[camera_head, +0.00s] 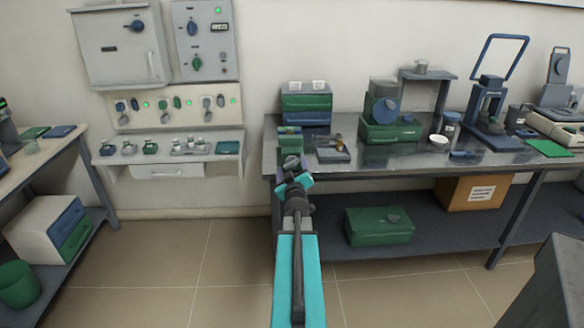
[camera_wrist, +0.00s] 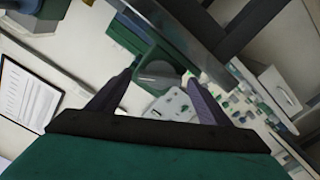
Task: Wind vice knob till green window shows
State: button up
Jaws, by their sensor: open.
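A small green and blue-grey block, which looks like the vice (camera_head: 289,134), sits at the left end of the metal bench, beyond my gripper. In the wrist view a green block (camera_wrist: 133,50) carries a round dark grey knob (camera_wrist: 158,71). My gripper (camera_wrist: 161,77) is open, with its two dark fingers apart on either side of the knob in the picture. Whether they touch it, I cannot tell. In the head view my gripper (camera_head: 291,163) is at the bench's left front corner, partly covering what lies behind. I cannot make out a green window.
A small fixture with a brass-coloured part (camera_head: 334,151) stands right of the vice. Stacked blue and green drawers (camera_head: 306,103) stand behind. A green machine (camera_head: 390,128) is farther right on the bench (camera_head: 372,158). A wall control panel (camera_head: 172,105) and shelf (camera_head: 168,145) are left.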

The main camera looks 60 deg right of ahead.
jog(key=c, duration=1)
jog(key=shift+r+m+p, duration=0.1)
jog(key=shift+m+p, duration=0.5)
jog(key=shift+c, duration=0.2)
jog(key=shift+m+p, duration=0.4)
jog(key=shift+m, duration=0.4)
jog(key=o, duration=1)
jog(key=shift+o, duration=0.2)
jog(key=shift+s+a, duration=0.15)
